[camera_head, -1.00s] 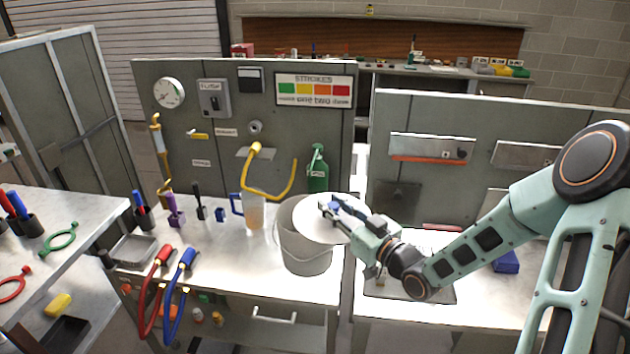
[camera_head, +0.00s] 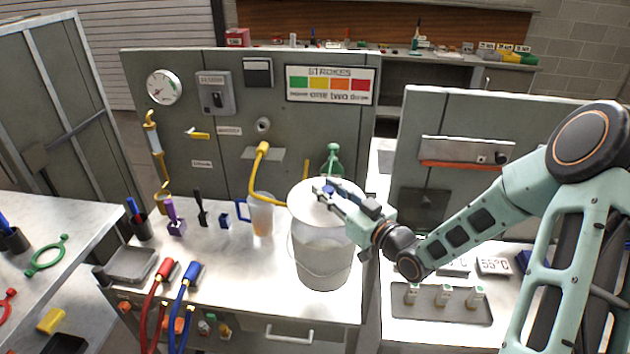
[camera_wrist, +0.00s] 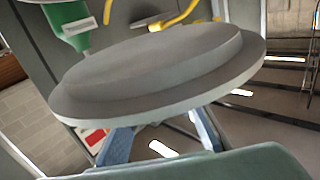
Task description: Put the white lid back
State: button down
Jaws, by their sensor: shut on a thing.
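The white lid (camera_head: 322,203) is a round disc. In the head view it covers the mouth of the white bucket (camera_head: 322,258), which stands on the bench near its right edge. I cannot tell whether the lid rests on the rim or hangs just above it. My gripper (camera_head: 328,192) is shut on the lid's top from the right. In the wrist view the lid (camera_wrist: 160,70) fills the middle, its stepped side showing and its grip hidden. The bucket cannot be made out there.
A jug (camera_head: 261,214) with a blue handle stands left of the bucket, under a yellow hose (camera_head: 258,175). A green bottle (camera_head: 333,160) is behind the bucket. A tray with small bottles (camera_head: 442,303) lies on the right bench. Red and blue hoses hang at front left.

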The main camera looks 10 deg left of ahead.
jog(key=shift+w+a, duration=0.1)
jog(key=shift+a, duration=0.15)
jog(key=shift+f+b, duration=0.45)
jog(key=shift+d+f+b, duration=0.1)
jog(key=shift+f+b, duration=1.4)
jog(key=shift+f, duration=1.25)
jog(key=shift+f+b, duration=0.55)
jog(key=shift+b, duration=0.05)
jog(key=c, duration=1.6)
grip_release()
